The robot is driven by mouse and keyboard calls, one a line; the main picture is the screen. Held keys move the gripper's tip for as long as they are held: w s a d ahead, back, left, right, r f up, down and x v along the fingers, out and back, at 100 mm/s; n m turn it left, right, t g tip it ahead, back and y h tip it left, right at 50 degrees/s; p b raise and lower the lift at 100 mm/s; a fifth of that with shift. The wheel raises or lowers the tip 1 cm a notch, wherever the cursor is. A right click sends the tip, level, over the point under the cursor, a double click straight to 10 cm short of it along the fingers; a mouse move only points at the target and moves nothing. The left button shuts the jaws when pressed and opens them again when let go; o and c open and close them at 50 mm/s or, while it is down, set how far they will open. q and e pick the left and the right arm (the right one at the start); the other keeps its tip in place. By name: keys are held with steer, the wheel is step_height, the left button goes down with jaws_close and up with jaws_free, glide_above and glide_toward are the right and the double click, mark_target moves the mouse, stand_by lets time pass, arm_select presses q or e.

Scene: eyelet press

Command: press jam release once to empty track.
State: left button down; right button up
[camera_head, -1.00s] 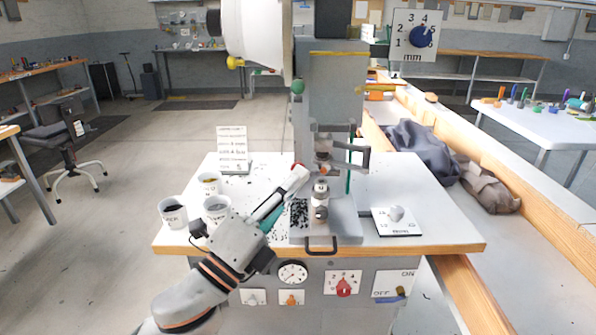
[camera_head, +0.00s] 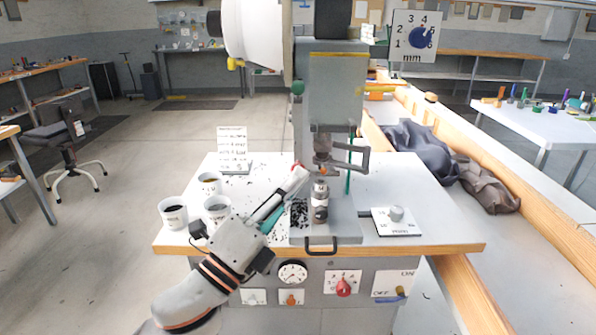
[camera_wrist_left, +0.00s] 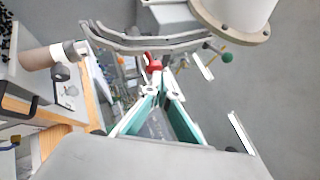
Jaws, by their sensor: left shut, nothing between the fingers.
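My left gripper (camera_head: 298,176) reaches in from the left to the front of the eyelet press (camera_head: 335,105). Its fingers are shut with nothing between them. A small red knob (camera_head: 300,166) shows right at the fingertips; its label is not visible. In the left wrist view the red knob (camera_wrist_left: 153,63) lies just beyond the closed fingertips (camera_wrist_left: 152,88); I cannot tell whether they touch. Curved grey rails (camera_wrist_left: 150,42) run behind it, possibly the track; I see no clear eyelets on them. My right gripper is not in view.
Several cups, one of them a white cup (camera_head: 173,213), stand at the table's left, close to my left arm. Black bits fill a tray (camera_head: 299,236) below the press. A white drum (camera_head: 255,35) hangs above left.

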arm_select(q)
steer(key=shift+s, duration=0.85)
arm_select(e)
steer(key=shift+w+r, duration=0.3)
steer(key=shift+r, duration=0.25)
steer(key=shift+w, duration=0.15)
arm_select(q)
steer(key=shift+s, duration=0.1)
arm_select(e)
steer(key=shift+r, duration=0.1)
arm_select(q)
steer(key=s+p, duration=0.1)
steer(key=s, duration=0.4)
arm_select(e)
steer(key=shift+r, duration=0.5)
arm_select(q)
steer(key=shift+w, duration=0.1)
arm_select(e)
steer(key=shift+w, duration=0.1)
